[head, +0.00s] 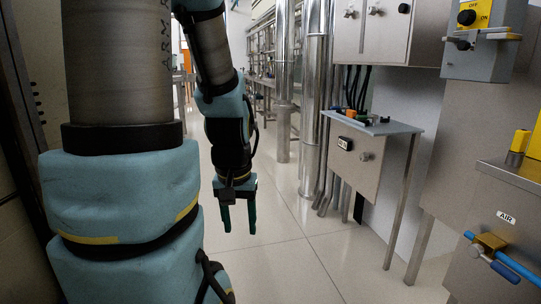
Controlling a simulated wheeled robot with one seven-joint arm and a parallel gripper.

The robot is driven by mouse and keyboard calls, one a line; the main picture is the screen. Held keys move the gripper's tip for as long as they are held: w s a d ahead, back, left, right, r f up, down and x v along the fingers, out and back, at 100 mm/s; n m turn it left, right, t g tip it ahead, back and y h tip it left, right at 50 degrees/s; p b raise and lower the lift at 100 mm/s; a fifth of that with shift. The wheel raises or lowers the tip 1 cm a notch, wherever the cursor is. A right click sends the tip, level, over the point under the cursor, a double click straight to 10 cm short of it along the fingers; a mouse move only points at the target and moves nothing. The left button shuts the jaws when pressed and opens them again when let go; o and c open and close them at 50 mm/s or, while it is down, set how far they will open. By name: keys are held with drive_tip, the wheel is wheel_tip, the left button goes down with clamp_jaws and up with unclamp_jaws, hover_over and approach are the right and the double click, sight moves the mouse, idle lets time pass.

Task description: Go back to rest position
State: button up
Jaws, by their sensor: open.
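My gripper (239,219) hangs at the end of my arm, left of the middle of the head view. Its two dark green fingers point down and stand apart, with nothing between them. It is over the pale tiled floor and touches nothing that I can see. My large blue and grey arm links fill the left side of the view and hide what lies behind them.
A steel stand with a control box (355,165) is right of my gripper. A wall cabinet (385,30), a yellow OFF/ON switch box (480,45) and an AIR box with a blue-handled valve (490,245) are farther right. Steel pipes (315,100) rise behind. Floor (290,255) around the gripper is clear.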

wheel_tip(320, 180, up, 20)
drive_tip(key=p, duration=1.7)
drive_tip(key=shift+f, duration=0.1)
idle(0.4)
